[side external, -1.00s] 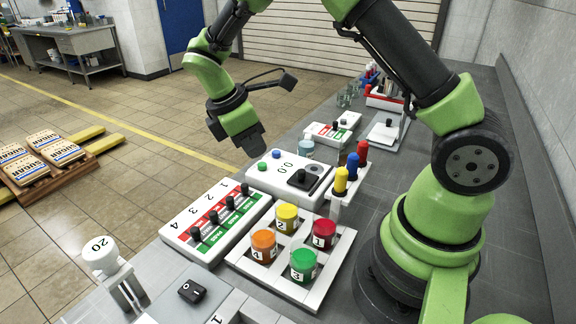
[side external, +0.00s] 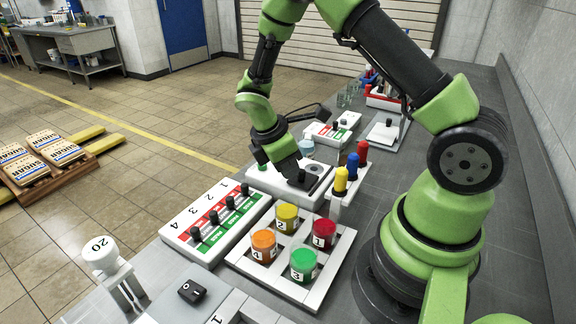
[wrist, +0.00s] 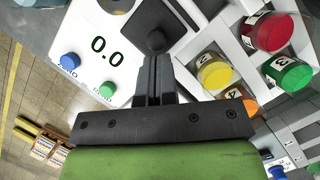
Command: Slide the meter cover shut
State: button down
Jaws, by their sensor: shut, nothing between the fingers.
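The meter is a white box (side external: 262,180) with a 0.0 display (wrist: 107,45), a blue button (wrist: 70,60) and a green button (wrist: 107,90). Its cover is a black plate with a raised knob, seen in the side view (side external: 306,183) and in the wrist view (wrist: 180,22). A round grey-ringed opening (wrist: 118,5) shows uncovered beside the plate. My gripper (wrist: 153,60) is shut and empty, pointing down at the meter. Its tips are close to the knob in the wrist view; I cannot tell whether they touch it. My wrist hides much of the meter's top in the side view.
A rack of numbered colored jars (side external: 288,245) stands in front of the meter. A four-slider panel (side external: 215,222) lies to the left. A stand with yellow, blue and red bottles (side external: 341,183) is close on the right. Another small panel (side external: 333,130) lies behind.

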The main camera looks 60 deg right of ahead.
jog(key=d, duration=0.6)
jog(key=shift+d, duration=0.15)
jog(key=w+a, duration=0.2)
jog(key=a, duration=0.1)
jog(key=shift+w+a+r, duration=0.3)
jog(key=shift+w, duration=0.1)
jog(key=s+a+r+m+t+y, duration=0.1)
jog(key=s+a+r+m+t, duration=0.2)
jog(key=r, duration=0.7)
jog(key=s+a+r+m+t+y, duration=0.15)
jog(key=a+r+m, duration=0.3)
jog(key=r, duration=0.55)
jog(key=s+a+r+m+t+y, duration=0.1)
jog(key=s+a+m+t, duration=0.1)
jog(key=s, duration=0.3)
jog(key=s+a+r+m+t+y, duration=0.1)
jog(key=s+a+m+t+y, duration=0.1)
jog(key=s+m, duration=0.3)
jog(key=shift+s+a+r+t, duration=0.3)
jog(key=shift+s+a+t, duration=0.35)
jog(key=shift+a, duration=0.2)
